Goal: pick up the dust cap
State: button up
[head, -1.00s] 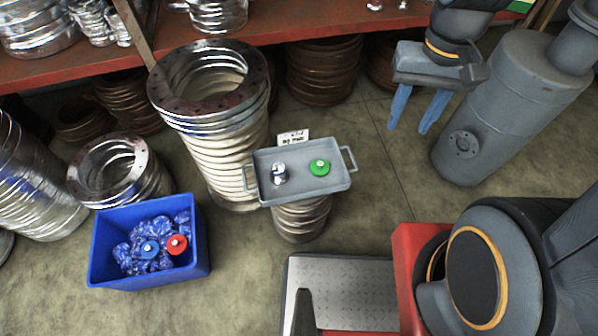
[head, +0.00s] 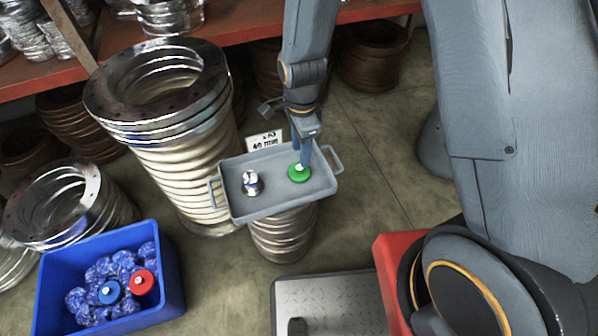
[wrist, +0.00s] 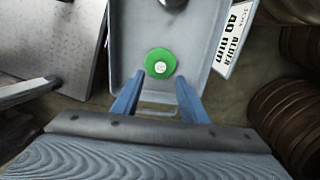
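A round green cap (head: 293,177) with a small white knob lies on the grey tray (head: 234,209), on its right side. My gripper (head: 304,163) is over this cap, its fingers pointing down. In the wrist view the green cap (wrist: 153,58) lies just ahead of my open gripper (wrist: 159,80), roughly in line with the gap between the two fingertips. I cannot tell whether a fingertip touches it. The cap is not gripped and rests on the tray floor.
A small metal fitting (head: 251,183) stands on the tray's left half. A white sign (head: 263,141) is behind the tray. A blue bin (head: 170,285) holds blue crumpled pieces, a blue cap (head: 109,292) and a red cap (head: 143,282). A tall flanged bellows (head: 170,150) stands left of the tray.

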aim_at(300, 167)
notch_tip(300, 167, down, 6)
jog(key=shift+a+f+b, duration=0.1)
jog(key=shift+b, duration=0.45)
grip_shut()
